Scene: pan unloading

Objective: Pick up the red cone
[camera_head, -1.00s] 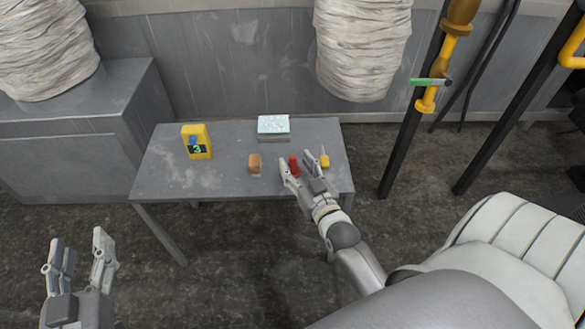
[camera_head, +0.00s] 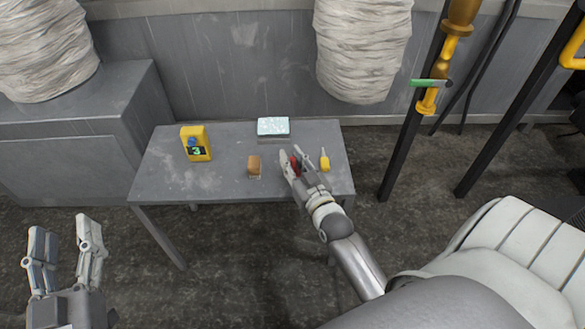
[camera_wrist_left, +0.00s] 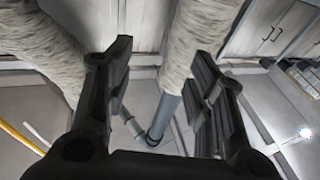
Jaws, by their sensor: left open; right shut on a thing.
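The red cone (camera_head: 296,162) is at the right part of the grey table (camera_head: 215,180) in the head view. My right gripper (camera_head: 297,163) is shut on it, and the fingers hide much of it. I cannot tell whether the cone still touches the table. My left gripper (camera_head: 64,238) is open and empty at the lower left, off the table. Its open fingers (camera_wrist_left: 160,95) also show in the left wrist view with nothing between them.
A yellow device (camera_head: 196,143) stands at the table's left. A brown block (camera_head: 254,166) lies left of my right gripper, and a small yellow object (camera_head: 324,161) lies just right of it. A pale box (camera_head: 273,128) sits at the back edge. The table's left front is clear.

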